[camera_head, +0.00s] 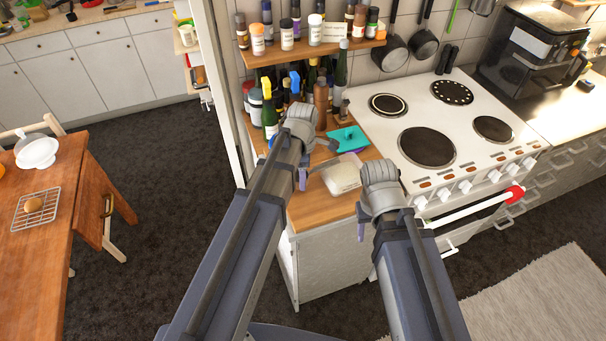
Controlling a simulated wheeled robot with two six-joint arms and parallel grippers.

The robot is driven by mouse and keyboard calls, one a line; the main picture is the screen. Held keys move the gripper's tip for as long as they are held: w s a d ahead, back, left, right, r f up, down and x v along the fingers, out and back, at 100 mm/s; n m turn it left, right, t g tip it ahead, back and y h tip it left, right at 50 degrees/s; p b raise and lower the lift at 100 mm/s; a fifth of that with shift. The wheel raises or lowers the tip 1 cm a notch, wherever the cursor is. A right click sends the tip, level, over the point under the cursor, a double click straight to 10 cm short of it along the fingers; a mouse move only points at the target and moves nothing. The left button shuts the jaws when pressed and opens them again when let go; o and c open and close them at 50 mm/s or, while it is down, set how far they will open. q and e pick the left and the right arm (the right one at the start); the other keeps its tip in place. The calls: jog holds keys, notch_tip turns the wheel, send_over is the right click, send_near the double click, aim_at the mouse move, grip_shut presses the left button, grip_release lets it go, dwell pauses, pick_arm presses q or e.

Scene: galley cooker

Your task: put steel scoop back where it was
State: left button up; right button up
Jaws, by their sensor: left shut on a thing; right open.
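My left gripper (301,119) is over the back left of the wooden counter, in front of the bottles. It is shut on a small grey piece (327,144) that looks like the steel scoop and sticks out to its right, beside a teal item (348,139). The wrist hides the fingertips and most of what is held. My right gripper (380,190) is open and empty near the counter's front right corner, by the cooker. A pale container (343,177) stands on the counter between the two grippers.
Several bottles (340,80) crowd the back of the counter under a spice shelf (300,53). The white cooker (455,152) with its hot plates adjoins on the right, and pans (424,44) hang above it. The counter's front left strip (310,208) is bare.

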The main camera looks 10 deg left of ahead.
pick_arm(q)
jog(key=o, duration=1.4)
jog(key=shift+o, duration=0.2)
jog(key=shift+r, duration=0.15)
notch_tip(320, 180, up, 13)
jog(key=p, duration=1.3)
jog(key=s+d+m, duration=0.4)
jog(key=s+m, duration=0.3)
jog(key=m, duration=0.5)
jog(key=s+d+m+y, duration=0.1)
jog(key=s+d+m, duration=0.4)
jog(key=m, duration=0.7)
jog(key=s, duration=0.2)
jog(key=shift+s+d, duration=0.25)
jog(key=shift+s, duration=0.05)
notch_tip(320, 180, down, 13)
jog(key=b, duration=1.2)
jog(key=shift+r, duration=0.2)
